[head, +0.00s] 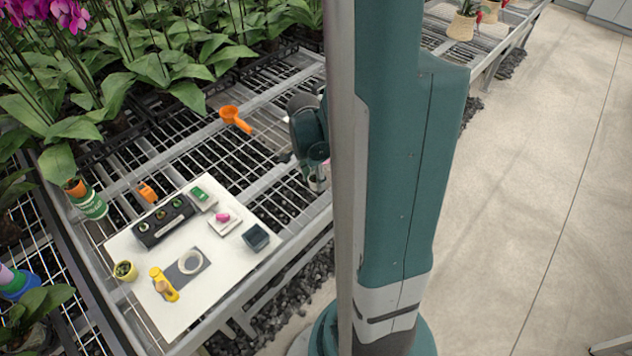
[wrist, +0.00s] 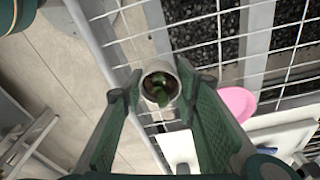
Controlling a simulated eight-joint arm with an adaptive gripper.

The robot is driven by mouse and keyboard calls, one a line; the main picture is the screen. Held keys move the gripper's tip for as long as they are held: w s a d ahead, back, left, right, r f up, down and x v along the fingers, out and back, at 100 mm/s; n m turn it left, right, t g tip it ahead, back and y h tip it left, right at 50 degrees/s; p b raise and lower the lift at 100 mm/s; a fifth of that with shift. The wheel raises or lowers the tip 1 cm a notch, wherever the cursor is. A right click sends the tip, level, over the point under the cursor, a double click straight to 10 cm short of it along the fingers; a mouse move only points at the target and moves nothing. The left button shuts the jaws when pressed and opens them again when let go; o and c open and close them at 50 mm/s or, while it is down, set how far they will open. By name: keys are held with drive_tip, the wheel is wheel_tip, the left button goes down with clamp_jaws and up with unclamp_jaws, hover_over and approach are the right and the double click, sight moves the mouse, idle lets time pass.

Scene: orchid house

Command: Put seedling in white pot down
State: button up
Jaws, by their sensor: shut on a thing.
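The white pot (wrist: 160,67) with a small green seedling (wrist: 160,90) in dark soil is between the fingertips of my gripper (wrist: 161,83) in the wrist view. My gripper is shut on the pot, which I see from above. In the head view, my gripper (head: 318,166) is partly behind my own column, to the right of the white board (head: 200,313). A small part of the pot (head: 316,185) shows below it there. In the wrist view, wire mesh lies beneath the pot, which looks held above it; the exact height I cannot tell.
An orange scoop (head: 235,120) lies on the mesh.

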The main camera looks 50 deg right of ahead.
sight(312, 181)
drive_tip(key=shift+f, duration=0.55)
drive_tip(key=shift+f+b, duration=0.2)
drive_tip(key=shift+b, duration=0.1)
drive_tip(key=shift+c, duration=0.2)
drive_tip(key=o, duration=0.9)
drive_tip(key=shift+r, duration=0.2)
drive_tip(key=shift+w+a+r+p, duration=0.1)
drive_tip(key=shift+a+r+p, duration=0.35)
drive_tip(key=shift+r, duration=1.55)
drive_tip(key=shift+w+r+p, duration=0.1)
drive_tip(key=shift+r+p, duration=0.65)
drive_tip(key=shift+r, duration=1.25)
drive_tip(key=shift+a+r+p, duration=0.25)
drive_tip(key=shift+r+p, duration=0.35)
drive_tip(key=shift+r, duration=1.4)
